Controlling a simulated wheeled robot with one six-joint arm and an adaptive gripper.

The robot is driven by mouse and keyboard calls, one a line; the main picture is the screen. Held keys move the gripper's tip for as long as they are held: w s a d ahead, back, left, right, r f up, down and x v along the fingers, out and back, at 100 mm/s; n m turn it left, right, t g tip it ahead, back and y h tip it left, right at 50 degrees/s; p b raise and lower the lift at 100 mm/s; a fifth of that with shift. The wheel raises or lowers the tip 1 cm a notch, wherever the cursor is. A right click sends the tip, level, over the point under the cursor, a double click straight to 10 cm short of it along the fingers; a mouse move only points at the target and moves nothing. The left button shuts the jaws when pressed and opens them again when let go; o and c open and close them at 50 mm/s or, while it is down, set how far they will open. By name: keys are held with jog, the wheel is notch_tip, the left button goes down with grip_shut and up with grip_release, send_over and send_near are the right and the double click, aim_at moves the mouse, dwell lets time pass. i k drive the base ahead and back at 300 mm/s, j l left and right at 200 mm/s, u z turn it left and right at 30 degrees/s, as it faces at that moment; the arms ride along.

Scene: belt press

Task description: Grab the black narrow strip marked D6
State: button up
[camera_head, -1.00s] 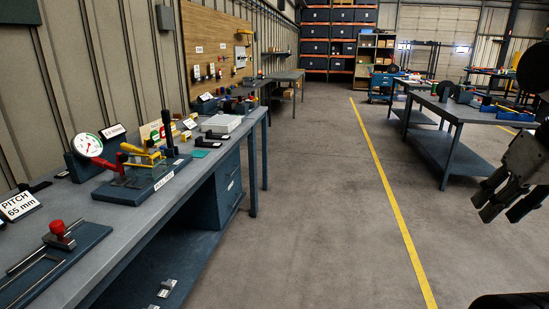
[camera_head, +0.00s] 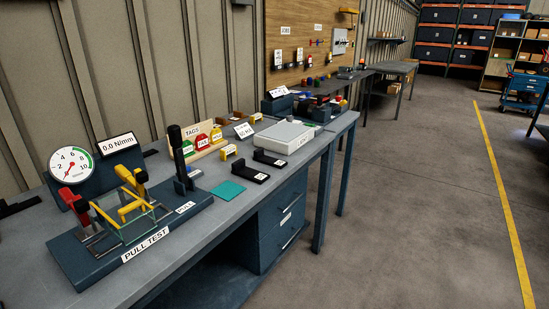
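Two black narrow pieces with small white labels lie on the grey workbench (camera_head: 217,213), to the right of the teal pad. One black piece (camera_head: 264,158) is farther back, near the pale grey box. The other black piece (camera_head: 242,170) is nearer the teal pad. Their labels are too small to read, so I cannot tell which, if either, is marked D6. My gripper is not in view.
The pull test rig (camera_head: 124,229) with its gauge fills the near bench. The teal pad (camera_head: 228,191), a pale grey box (camera_head: 284,137) and a tag holder (camera_head: 203,140) stand beyond it. The floor (camera_head: 420,200) right of the bench is clear.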

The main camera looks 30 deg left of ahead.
aim_at(258, 156)
jog(key=i+j+u, duration=0.1)
jog(key=i+u, duration=0.85)
jog(key=i+l+u, duration=0.25)
jog(key=i+u, duration=0.35)
jog(key=u, duration=0.2)
